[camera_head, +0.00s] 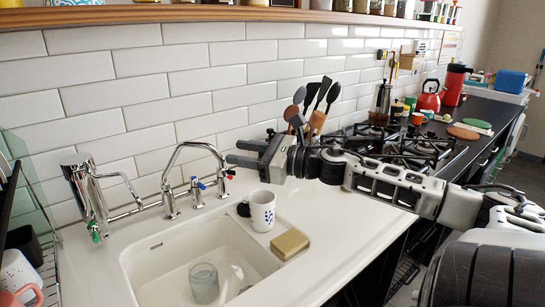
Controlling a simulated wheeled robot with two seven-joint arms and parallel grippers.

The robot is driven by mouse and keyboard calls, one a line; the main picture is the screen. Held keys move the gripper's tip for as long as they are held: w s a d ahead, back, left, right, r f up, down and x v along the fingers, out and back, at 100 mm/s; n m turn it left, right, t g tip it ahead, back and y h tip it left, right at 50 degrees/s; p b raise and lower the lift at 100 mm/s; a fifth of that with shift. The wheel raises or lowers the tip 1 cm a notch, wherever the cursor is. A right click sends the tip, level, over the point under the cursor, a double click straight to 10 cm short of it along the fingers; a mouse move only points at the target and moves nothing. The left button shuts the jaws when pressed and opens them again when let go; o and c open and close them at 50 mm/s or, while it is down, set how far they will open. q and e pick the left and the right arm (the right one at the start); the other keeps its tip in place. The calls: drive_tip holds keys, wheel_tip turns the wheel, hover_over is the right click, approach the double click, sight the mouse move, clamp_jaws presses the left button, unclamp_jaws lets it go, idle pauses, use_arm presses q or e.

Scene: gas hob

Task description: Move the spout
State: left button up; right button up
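The chrome spout (181,151) arches up from the tap's base behind the sink (128,262) and curves over to the right. The tap has a blue-marked handle (197,186) and a red-marked handle (225,173). The right end of the spout overlaps the red-marked handle in view, so I cannot tell its exact tip. My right gripper (238,153) comes in from the right, just right of the spout, with its dark fingers pointing left. The fingers are apart with nothing visible between them; I cannot tell whether they touch the spout. My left gripper is not in view.
A white mug (262,211) and a tan sponge (290,244) stand right of the sink, below my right gripper. A glass (204,283) is in the sink. Another chrome fixture (88,196) stands at left. Utensils (318,108) and the gas hob (412,150) are behind my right arm.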

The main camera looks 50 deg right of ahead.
drive_tip(key=p+v, duration=0.1)
drive_tip(key=v, duration=0.5)
drive_tip(key=shift+s, duration=0.2)
idle(0.4)
